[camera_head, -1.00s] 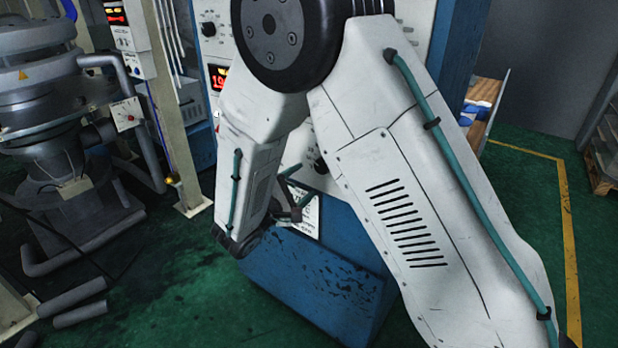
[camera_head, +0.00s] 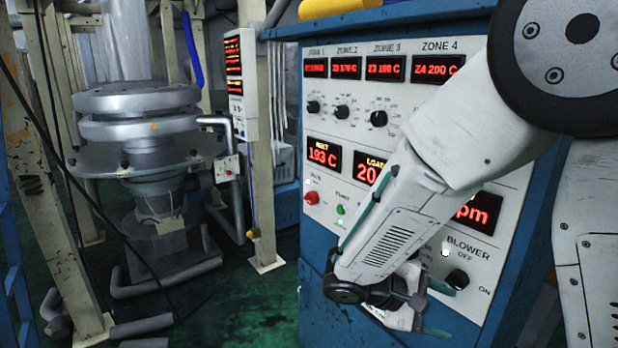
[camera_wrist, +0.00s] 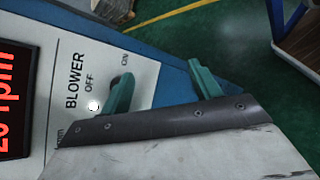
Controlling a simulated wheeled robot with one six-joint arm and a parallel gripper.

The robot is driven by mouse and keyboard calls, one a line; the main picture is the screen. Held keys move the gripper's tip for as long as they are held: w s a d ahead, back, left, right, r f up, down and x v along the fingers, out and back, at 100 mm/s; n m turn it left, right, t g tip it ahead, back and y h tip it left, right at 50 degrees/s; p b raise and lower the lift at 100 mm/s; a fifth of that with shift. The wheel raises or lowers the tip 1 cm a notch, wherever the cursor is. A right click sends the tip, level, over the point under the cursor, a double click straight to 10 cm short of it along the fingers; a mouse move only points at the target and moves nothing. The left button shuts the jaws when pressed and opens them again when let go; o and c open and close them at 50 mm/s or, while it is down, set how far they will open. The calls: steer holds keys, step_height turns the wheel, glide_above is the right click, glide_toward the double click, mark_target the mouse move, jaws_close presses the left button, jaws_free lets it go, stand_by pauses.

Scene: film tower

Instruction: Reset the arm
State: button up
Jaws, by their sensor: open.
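My arm crosses the right side of the head view, in front of a blue and white control panel (camera_head: 330,130). My gripper (camera_head: 437,308) is at the panel's lower edge, with its teal fingers apart and nothing seen between them. In the wrist view my gripper (camera_wrist: 162,90) also shows open, one finger in front of the panel's white face and the other over its blue edge. The black blower knob (camera_head: 457,279) is close to the fingers in the picture. In the wrist view the knob (camera_wrist: 122,80) is partly hidden by a finger. I cannot tell whether they touch.
The panel bears red displays, such as the melt display (camera_head: 323,154), and several small knobs. A grey metal machine (camera_head: 150,150) stands at left among beige posts. Pipe pieces (camera_head: 140,326) lie on the green floor (camera_head: 265,310). My arm hides part of the panel.

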steer(key=s+r+m+y, duration=0.4)
steer(key=s+r+y, duration=0.2)
steer(key=s, duration=0.3)
steer(key=s+d+r+m+t+y, duration=0.1)
steer(key=s+r+m+y, duration=0.4)
steer(key=s, duration=0.4)
steer(key=shift+s+d+r+y, duration=0.2)
steer(key=shift+s+r+y, duration=0.2)
steer(key=shift+r+y, duration=0.45)
stand_by(0.8)
